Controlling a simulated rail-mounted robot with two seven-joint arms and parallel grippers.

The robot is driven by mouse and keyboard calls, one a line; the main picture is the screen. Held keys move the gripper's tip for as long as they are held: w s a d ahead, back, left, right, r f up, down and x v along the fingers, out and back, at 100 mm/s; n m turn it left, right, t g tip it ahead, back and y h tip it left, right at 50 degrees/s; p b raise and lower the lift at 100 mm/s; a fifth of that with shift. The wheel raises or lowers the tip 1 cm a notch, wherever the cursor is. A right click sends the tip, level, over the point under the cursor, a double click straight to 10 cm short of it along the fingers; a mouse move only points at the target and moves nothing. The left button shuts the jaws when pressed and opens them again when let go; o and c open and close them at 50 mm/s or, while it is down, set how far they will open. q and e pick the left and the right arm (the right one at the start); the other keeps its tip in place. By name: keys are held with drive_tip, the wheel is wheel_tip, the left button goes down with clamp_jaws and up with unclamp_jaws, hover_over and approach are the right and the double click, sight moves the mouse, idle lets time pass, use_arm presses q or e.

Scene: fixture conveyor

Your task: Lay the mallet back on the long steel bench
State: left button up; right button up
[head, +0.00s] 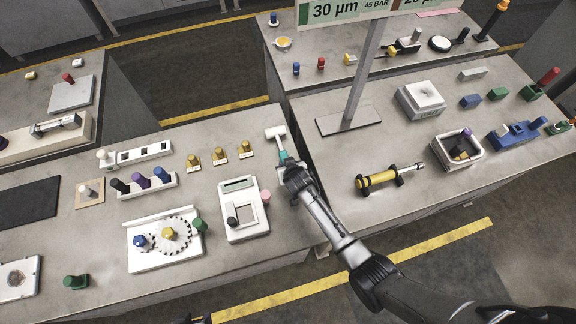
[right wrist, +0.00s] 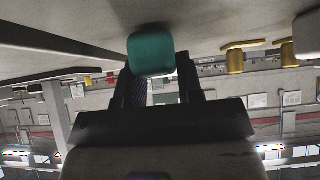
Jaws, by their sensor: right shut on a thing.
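The mallet has a pale head (head: 275,132) and a teal grip (head: 284,157). My right gripper (head: 288,165) is shut on the teal grip, and its end also shows between the fingers in the right wrist view (right wrist: 150,52). The mallet is over the right end of the long grey bench (head: 100,235), near the seam with the right-hand bench. I cannot tell from these views whether the head touches the bench top. My left gripper cannot be made out; only small dark parts show at the bottom edge of the head view.
Brass pieces (head: 219,153) and a white scale-like device (head: 241,208) with a pink knob stand left of the gripper. A sign post (head: 364,75) on a flat base stands to the right. A yellow-handled tool (head: 378,179) rests on black holders on the right-hand bench.

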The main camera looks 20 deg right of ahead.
drive_tip(key=shift+f, duration=0.2)
drive_tip(key=o, duration=1.2)
